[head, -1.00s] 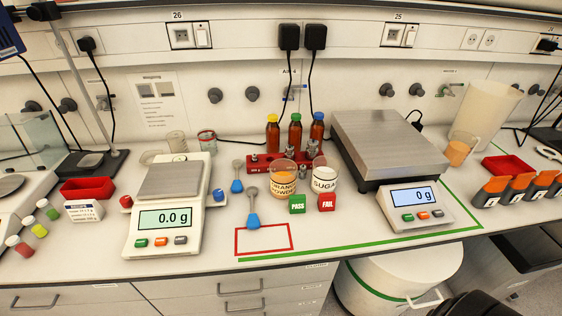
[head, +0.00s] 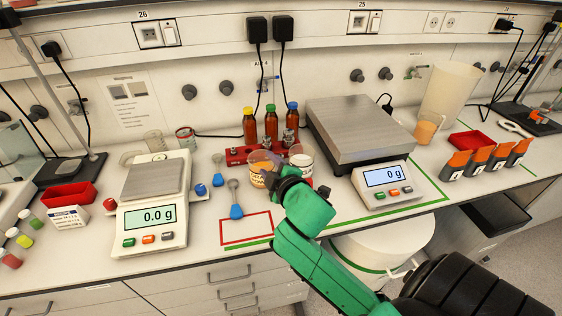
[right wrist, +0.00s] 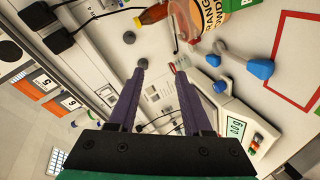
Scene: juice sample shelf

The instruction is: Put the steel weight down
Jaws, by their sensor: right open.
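My right gripper (head: 264,165) is in front of the red rack and over the sugar and orange powder jars in the head view. In the right wrist view its two purple fingers (right wrist: 160,72) are apart with nothing between them. Small steel weights (head: 288,138) stand at the right part of the red rack (head: 236,155), beyond the gripper; the arm and jars hide part of the rack. No weight shows in the gripper. My left gripper is not in view.
The orange powder jar (head: 257,178) and sugar jar (head: 301,160) stand close to the gripper. A small scale (head: 150,215) reads 0.0 g; a large scale (head: 360,130) reads 0 g.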

